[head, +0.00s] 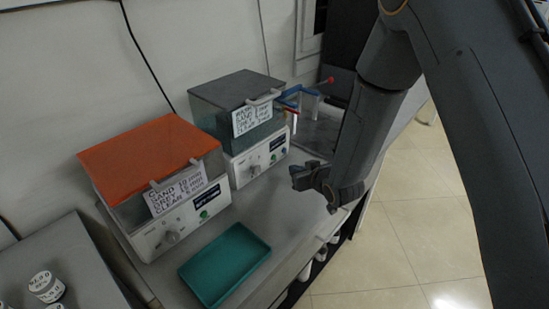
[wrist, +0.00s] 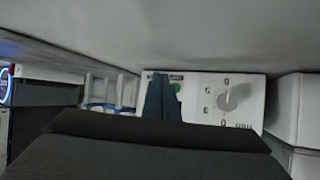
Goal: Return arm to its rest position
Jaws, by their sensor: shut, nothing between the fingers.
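My gripper (head: 296,176) hangs over the front part of the bench in the head view, at the end of my dark arm. It is shut and empty, and it touches nothing that I can see. In the wrist view its dark blue fingers (wrist: 163,98) are together, in front of the white control panel (wrist: 228,97) of a machine with a knob and a green button. The machine with the grey lid (head: 236,92) stands behind and left of my gripper in the head view. The machine with the orange lid (head: 139,151) stands further left.
A teal tray (head: 224,264) lies on the grey bench at the front. A blue-and-white rack (head: 302,100) with a red-tipped item stands right of the grey-lidded machine. White jars (head: 46,287) stand at the lower left. Tiled floor (head: 420,235) is open on the right.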

